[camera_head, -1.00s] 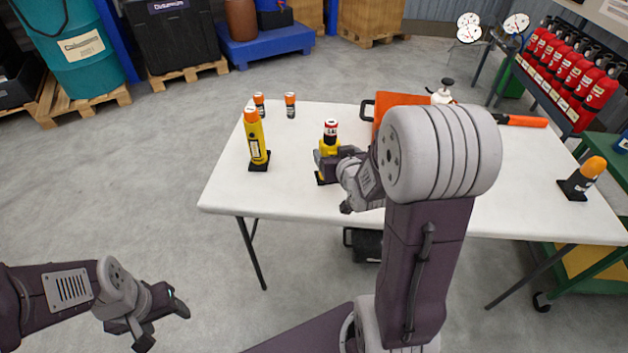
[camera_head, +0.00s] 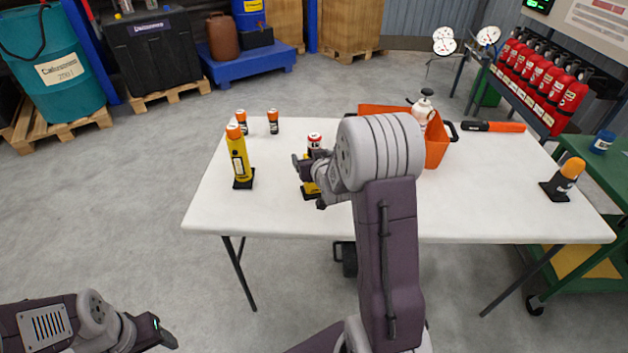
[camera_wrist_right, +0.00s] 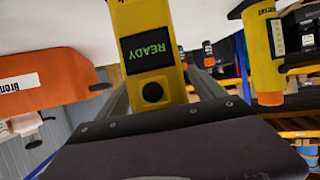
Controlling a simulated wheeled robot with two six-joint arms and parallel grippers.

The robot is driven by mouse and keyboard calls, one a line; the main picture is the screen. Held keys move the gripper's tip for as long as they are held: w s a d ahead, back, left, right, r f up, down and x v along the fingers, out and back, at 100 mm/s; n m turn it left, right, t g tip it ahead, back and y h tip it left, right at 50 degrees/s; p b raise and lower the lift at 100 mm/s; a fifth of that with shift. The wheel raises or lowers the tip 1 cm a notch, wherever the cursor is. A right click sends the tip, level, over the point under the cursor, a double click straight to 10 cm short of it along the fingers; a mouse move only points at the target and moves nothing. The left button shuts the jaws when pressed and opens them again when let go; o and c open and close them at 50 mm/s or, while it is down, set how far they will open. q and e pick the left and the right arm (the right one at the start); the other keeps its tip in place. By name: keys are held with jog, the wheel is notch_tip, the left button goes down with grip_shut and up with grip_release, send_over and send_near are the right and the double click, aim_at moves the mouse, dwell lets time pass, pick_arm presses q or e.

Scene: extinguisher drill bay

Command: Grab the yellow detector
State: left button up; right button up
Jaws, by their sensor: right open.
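The yellow detector (camera_head: 309,188) stands on the white table, mostly hidden behind my right gripper (camera_head: 307,180). In the right wrist view, the yellow detector (camera_wrist_right: 158,18) has a dark screen reading READY and a round black button. It lies between the open fingers of my right gripper (camera_wrist_right: 163,95); I cannot tell whether they touch it. My left gripper (camera_head: 165,338) is low at the left, away from the table and partly cut off, so its opening is unclear.
A yellow tube with an orange top (camera_head: 239,158) stands left of the detector; it also shows in the wrist view (camera_wrist_right: 266,50). Two small orange-topped cylinders (camera_head: 273,122) stand behind. An orange bin (camera_head: 437,142) is at the back right.

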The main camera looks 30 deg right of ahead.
jog(key=shift+s+r, duration=0.1)
jog(key=shift+c, duration=0.9)
grip_shut()
jog(key=shift+r, duration=0.1)
